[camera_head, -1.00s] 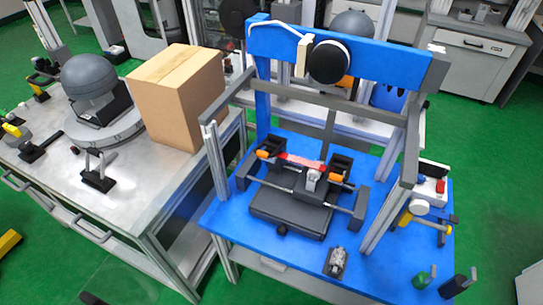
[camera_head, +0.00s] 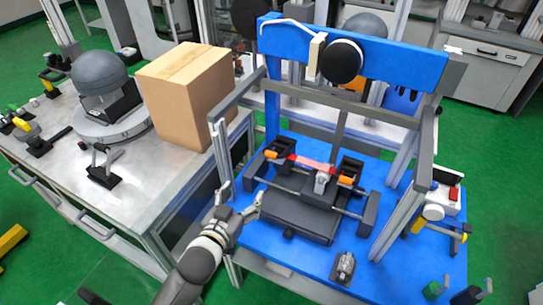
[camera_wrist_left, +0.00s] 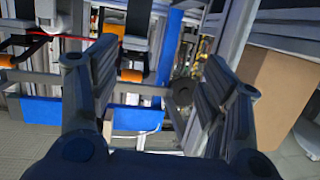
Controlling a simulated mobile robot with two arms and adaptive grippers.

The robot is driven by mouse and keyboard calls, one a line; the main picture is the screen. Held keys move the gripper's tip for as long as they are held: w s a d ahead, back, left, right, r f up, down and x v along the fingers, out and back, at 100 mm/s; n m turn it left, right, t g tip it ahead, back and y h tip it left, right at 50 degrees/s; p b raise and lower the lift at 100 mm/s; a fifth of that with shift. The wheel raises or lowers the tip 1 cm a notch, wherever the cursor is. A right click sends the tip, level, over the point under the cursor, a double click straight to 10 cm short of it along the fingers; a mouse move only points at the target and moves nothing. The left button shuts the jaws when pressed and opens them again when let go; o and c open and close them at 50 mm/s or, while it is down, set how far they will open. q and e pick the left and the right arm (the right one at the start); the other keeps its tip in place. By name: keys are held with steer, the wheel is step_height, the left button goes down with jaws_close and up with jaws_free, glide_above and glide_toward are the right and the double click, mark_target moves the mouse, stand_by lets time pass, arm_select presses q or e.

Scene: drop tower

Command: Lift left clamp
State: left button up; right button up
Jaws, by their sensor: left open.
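The left clamp (camera_head: 270,155), black with an orange handle (camera_head: 270,154), sits on the blue drop tower (camera_head: 311,262) at the left end of the red bar (camera_head: 312,163). A similar right clamp (camera_head: 347,175) sits at the bar's other end. My left gripper (camera_head: 240,193) is open and empty, at the tower's front left, below and left of the left clamp and apart from it. In the left wrist view the open fingers (camera_wrist_left: 160,85) frame the foreground. An orange clamp handle (camera_wrist_left: 131,75), seemingly the left one, shows beyond the left finger. My right gripper is not in view.
The grey frame post (camera_head: 222,155) stands close to my left gripper. A cardboard box (camera_head: 178,105) and a grey dome (camera_head: 98,73) stand on the left table (camera_head: 150,195). A small metal part (camera_head: 344,267) lies at the tower's front.

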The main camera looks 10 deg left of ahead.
mark_target(272, 154)
arm_select(q)
steer(key=w+d+r, duration=0.1)
steer(key=w, duration=0.3)
steer(key=w+d+r+t+h, duration=0.1)
steer(key=w+d, duration=0.1)
steer(key=w, duration=0.2)
steer(key=w+d+r+m+t+h, duration=0.1)
steer(key=w+d+r, duration=0.1)
steer(key=w, duration=0.2)
steer(key=shift+w+d+r, duration=0.1)
steer(key=shift+w+d, duration=0.15)
steer(key=shift+w, duration=0.05)
steer(key=shift+r, duration=0.1)
steer(key=c, duration=1.2)
